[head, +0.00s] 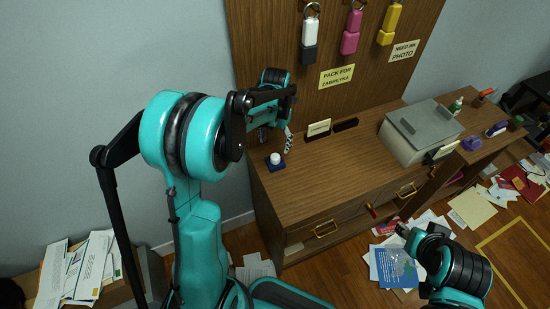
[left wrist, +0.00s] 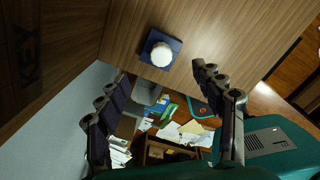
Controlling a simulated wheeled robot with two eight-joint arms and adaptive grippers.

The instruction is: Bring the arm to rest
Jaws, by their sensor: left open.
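My left arm reaches in from the left in the head view, over the left end of the wooden desk (head: 325,185). My left gripper (head: 277,138) hangs at the desk's back left, above the surface, with nothing seen in it. In the left wrist view my left gripper (left wrist: 150,88) has its two dark fingers wide apart. A white round knob on a dark blue square base (head: 275,160) stands on the desk just below the gripper. It also shows in the left wrist view (left wrist: 161,53), apart from both fingers.
A grey printer-like machine (head: 422,130) stands on the desk's right. Small card holders (head: 318,127) stand near the back panel (head: 350,60), where white, pink and yellow tags hang. Papers (head: 75,270) lie at lower left, and more papers (head: 470,205) on the floor at right.

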